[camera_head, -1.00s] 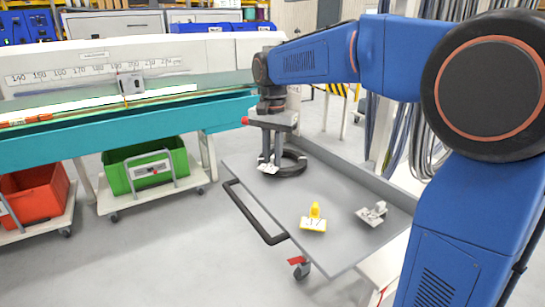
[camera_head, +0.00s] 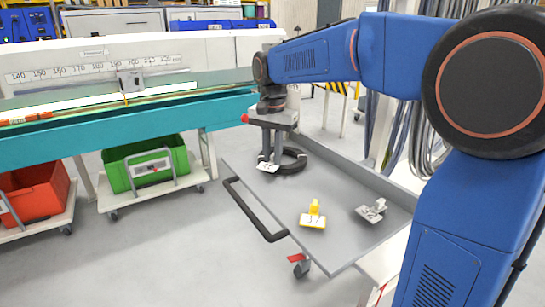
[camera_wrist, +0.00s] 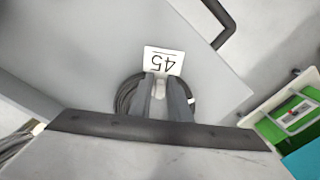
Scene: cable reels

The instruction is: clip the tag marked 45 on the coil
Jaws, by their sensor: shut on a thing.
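The tag marked 45 (camera_wrist: 163,61) is a white plate with black digits, upside down in the wrist view. It also shows as a small white plate in the head view (camera_head: 267,167). My gripper (camera_head: 271,158) is shut on the tag's light clip part; the wrist view shows the fingertips (camera_wrist: 159,88) around it. The coil (camera_head: 290,161) is a black ring lying on the grey cart top. The tag is at the coil's near left edge, and the fingers hide part of the coil (camera_wrist: 126,95). I cannot tell whether the clip grips the coil.
A yellow tag (camera_head: 313,217) and a grey-white tag (camera_head: 372,211) lie on the cart top (camera_head: 270,200), apart from the coil. The cart has a black handle (camera_head: 252,212) on its left. A green bin (camera_head: 148,165) and a red bin (camera_head: 35,192) stand under the teal bench (camera_head: 100,140).

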